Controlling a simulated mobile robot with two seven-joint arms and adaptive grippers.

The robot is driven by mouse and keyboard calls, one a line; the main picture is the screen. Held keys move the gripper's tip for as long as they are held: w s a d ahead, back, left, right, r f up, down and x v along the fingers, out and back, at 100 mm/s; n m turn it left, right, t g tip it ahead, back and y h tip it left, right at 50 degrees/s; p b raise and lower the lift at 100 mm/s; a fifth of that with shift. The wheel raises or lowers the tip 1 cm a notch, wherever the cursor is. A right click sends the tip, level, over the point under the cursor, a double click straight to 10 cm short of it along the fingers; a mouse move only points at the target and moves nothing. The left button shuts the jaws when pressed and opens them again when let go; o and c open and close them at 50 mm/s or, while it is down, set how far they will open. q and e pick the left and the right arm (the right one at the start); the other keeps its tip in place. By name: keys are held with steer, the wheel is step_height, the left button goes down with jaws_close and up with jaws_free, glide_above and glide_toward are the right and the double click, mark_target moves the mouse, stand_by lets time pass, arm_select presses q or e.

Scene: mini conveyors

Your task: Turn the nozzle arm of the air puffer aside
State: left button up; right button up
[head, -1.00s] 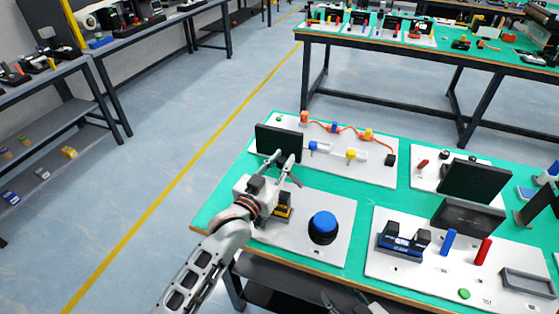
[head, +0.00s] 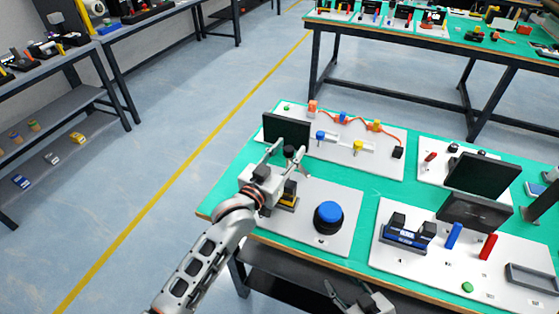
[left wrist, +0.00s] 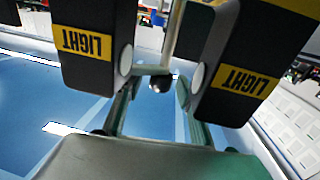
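A black knob (head: 289,152) on a thin rod stands at the front left of the green table; I take it as part of the air puffer's nozzle arm, though this is unclear. My left gripper (head: 286,155) is open, with its fingers apart on either side of the knob. In the left wrist view the knob (left wrist: 160,84) lies between the fingertips; contact cannot be told. My right gripper (head: 354,290) is open and empty at the bottom edge.
Two dark posts labelled LIGHT, left (left wrist: 85,45) and right (left wrist: 243,70), flank the fingers closely. A dark panel (head: 270,127) stands behind the gripper. A board with a red tube (head: 357,129) lies behind; a blue-based device (head: 405,238) stands right.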

arm_select(q)
steer(key=v, duration=1.1)
steer(key=shift+s, duration=0.25)
steer(key=shift+a, duration=0.1)
steer(key=shift+r, duration=0.15)
steer(key=c, duration=1)
steer(key=shift+w+r+m+h, duration=0.1)
steer(key=shift+r+m+h, duration=0.3)
steer(key=shift+m, duration=0.6)
jaws_close()
steer(key=s+a+m+g+h+b, duration=0.1)
steer(key=s+a+m+g+b, duration=0.2)
steer(key=m, duration=0.8)
steer(key=a+m+g+h+b, duration=0.1)
steer(key=a+m+g, duration=0.3)
steer(key=m, duration=0.6)
steer(key=shift+g, duration=0.5)
steer(key=x, duration=0.4)
steer(key=r+p+x, duration=0.1)
steer(key=x, duration=0.9)
steer(key=shift+d+r+p, duration=0.15)
steer(key=shift+d+p, duration=0.2)
steer(key=shift+p, duration=0.05)
